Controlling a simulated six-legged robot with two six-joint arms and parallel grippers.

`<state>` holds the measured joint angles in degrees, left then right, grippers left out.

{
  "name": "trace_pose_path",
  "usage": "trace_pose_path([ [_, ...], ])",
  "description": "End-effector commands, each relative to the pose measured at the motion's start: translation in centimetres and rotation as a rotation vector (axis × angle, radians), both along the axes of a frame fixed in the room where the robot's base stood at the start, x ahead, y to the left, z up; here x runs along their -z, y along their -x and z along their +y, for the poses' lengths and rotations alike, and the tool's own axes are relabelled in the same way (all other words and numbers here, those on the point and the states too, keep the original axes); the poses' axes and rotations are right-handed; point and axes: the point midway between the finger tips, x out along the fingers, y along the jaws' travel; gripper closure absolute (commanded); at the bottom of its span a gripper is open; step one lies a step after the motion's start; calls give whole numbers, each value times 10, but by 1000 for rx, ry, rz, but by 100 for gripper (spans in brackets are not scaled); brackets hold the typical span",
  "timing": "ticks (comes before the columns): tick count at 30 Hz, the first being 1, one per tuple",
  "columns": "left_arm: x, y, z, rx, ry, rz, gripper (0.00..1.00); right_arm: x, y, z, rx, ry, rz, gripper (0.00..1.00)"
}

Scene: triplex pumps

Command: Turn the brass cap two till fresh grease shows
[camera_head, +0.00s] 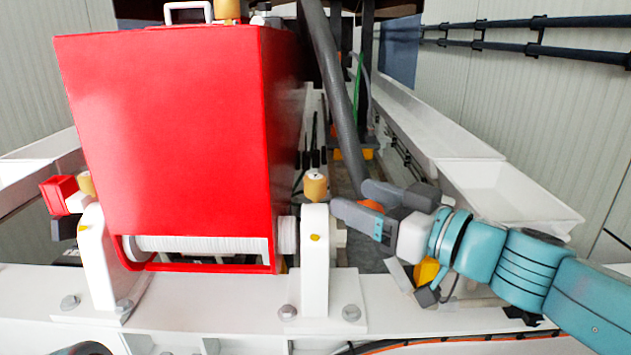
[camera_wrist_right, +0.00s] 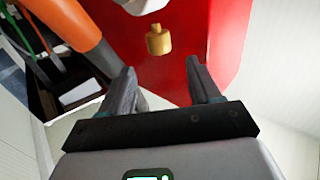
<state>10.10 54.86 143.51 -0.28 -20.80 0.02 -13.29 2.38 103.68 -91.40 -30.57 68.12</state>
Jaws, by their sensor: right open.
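A brass cap (camera_head: 315,187) stands upright on top of the white bearing post (camera_head: 315,262) right of the red guard. A second brass cap (camera_head: 86,184) shows partly at the left post, and a third brass piece (camera_head: 228,9) is cut off at the top. I cannot read which is number two. My right gripper (camera_head: 350,198) is open and empty, just right of the post's cap. In the right wrist view a brass cap (camera_wrist_right: 158,40) lies ahead of the open fingers (camera_wrist_right: 161,68), apart from them. No grease can be made out. My left gripper is not in view.
The large red guard (camera_head: 165,140) fills the left and middle, with a white shaft (camera_head: 200,245) under it. A grey slanted pipe (camera_head: 335,90) stands behind my right gripper. An orange part (camera_wrist_right: 70,22) shows near the left finger in the wrist view. A white beam (camera_head: 230,315) runs along the front.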

Motion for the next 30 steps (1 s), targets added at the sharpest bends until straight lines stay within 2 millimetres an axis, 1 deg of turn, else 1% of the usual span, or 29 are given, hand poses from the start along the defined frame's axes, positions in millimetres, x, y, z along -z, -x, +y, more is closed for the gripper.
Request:
trace_pose_path([
  [1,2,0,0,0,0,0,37,2,-9,11,-3,0,1,38],
  [6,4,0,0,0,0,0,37,1,-36,38,-1,1,1,38],
  [9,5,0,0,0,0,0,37,1,-49,52,-1,-1,1,38],
  [12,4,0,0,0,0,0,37,0,-58,60,2,0,0,38],
  [18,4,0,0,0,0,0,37,0,-65,69,1,0,0,38],
  [25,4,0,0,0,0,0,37,0,-66,69,2,0,0,38],
  [26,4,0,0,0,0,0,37,0,-66,69,2,0,0,47],
  [27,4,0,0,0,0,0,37,0,-66,69,2,0,0,60],
  [29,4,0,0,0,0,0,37,0,-66,68,2,0,0,80],
  [30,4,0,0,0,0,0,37,0,-66,68,2,0,0,87],
])
